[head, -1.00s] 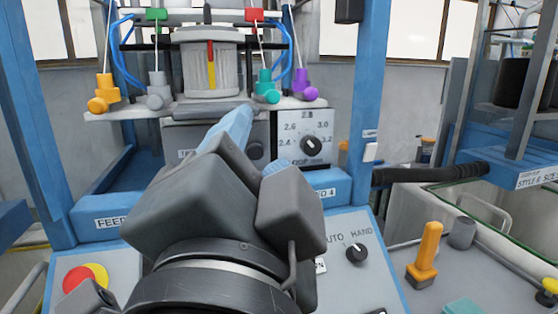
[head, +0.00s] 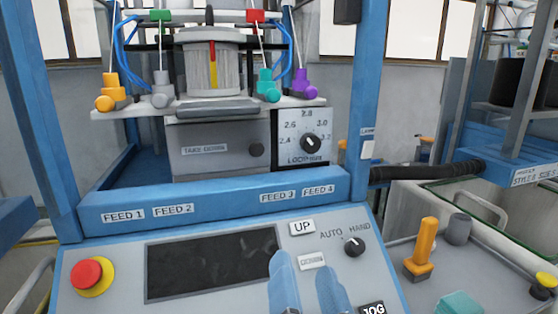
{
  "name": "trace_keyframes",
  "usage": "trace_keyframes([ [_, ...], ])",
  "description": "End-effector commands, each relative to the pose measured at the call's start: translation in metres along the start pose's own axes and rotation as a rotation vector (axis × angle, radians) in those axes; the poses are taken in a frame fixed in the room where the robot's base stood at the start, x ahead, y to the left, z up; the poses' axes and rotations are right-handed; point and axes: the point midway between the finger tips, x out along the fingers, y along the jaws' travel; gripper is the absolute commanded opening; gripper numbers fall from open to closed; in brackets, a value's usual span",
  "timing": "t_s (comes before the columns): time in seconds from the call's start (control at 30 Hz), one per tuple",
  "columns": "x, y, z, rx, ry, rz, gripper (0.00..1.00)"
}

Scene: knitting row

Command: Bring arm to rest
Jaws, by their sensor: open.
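My gripper (head: 308,279) shows at the bottom of the head view, its two blue fingers apart with nothing between them. It is in front of the lower right part of the blue-framed machine's control panel (head: 210,238). The rest of my arm is out of view. I cannot tell whether the fingers touch the panel.
The panel carries a red stop button (head: 86,273), an UP button (head: 302,227), an AUTO/HAND knob (head: 354,246) and a JOG button (head: 373,309). A loop dial (head: 311,142) is above. An orange-handled tool (head: 427,242) stands on the grey surface at right.

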Motion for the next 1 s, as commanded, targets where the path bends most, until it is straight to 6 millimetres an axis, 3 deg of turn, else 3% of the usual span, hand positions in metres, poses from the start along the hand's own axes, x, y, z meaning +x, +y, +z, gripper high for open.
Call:
trace_keyframes([
  [0.03, -0.008, 0.021, 0.013, -0.049, -0.033, 0.008, 0.52],
  [0.2, -0.042, 0.073, 0.044, -0.188, -0.124, -0.001, 0.52],
  [0.5, -0.125, 0.147, 0.077, -0.346, -0.245, 0.005, 0.52],
  [0.8, -0.224, 0.193, 0.077, -0.436, -0.307, 0.069, 0.52],
  [1.0, -0.284, 0.206, 0.065, -0.481, -0.318, 0.143, 0.52],
])
